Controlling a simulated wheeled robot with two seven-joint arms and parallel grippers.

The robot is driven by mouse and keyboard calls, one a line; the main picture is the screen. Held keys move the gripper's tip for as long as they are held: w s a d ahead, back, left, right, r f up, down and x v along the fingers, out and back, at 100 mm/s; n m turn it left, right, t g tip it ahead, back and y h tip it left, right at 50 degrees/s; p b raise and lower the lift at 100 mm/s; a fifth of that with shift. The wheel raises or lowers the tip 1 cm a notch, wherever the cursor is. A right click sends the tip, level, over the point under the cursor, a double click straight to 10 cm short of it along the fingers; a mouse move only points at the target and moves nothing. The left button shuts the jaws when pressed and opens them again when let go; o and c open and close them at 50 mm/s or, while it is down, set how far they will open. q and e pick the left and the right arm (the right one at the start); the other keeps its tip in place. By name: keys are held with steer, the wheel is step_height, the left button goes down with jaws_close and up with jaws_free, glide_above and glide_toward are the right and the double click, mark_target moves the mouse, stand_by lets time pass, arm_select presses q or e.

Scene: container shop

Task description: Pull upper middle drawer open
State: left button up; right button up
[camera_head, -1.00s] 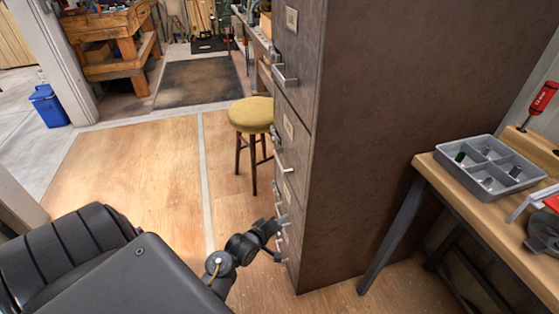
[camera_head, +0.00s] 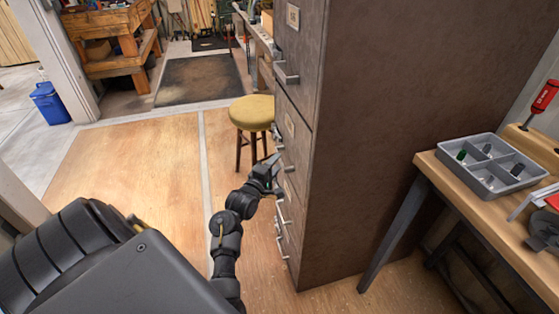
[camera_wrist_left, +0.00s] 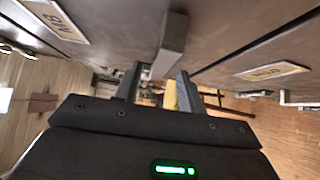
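The tall brown filing cabinet (camera_head: 370,120) has its drawer fronts facing left, seen at a steep angle. A drawer handle (camera_head: 286,72) shows near its top, with more handles below. My left gripper (camera_head: 272,174) is beside the drawer fronts, around mid-height, near a lower handle. In the left wrist view, a grey bar handle (camera_wrist_left: 173,45) sticks out from a brown drawer front, just ahead of the fingertips. All visible drawers look closed. My right gripper is not in view.
A stool with a yellow seat (camera_head: 252,112) stands behind the gripper, left of the cabinet. A workbench (camera_head: 455,185) with a grey divided tray (camera_head: 516,188) is at the right. The wooden floor (camera_head: 130,165) left of the cabinet is clear.

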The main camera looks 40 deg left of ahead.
mark_target(280, 160)
arm_select(q)
steer(key=shift+w+a, duration=0.15)
steer(key=shift+w, duration=0.65)
steer(key=shift+w+a, duration=0.1)
steer(key=shift+w, duration=0.7)
jaws_close()
steer(key=shift+s, duration=0.1)
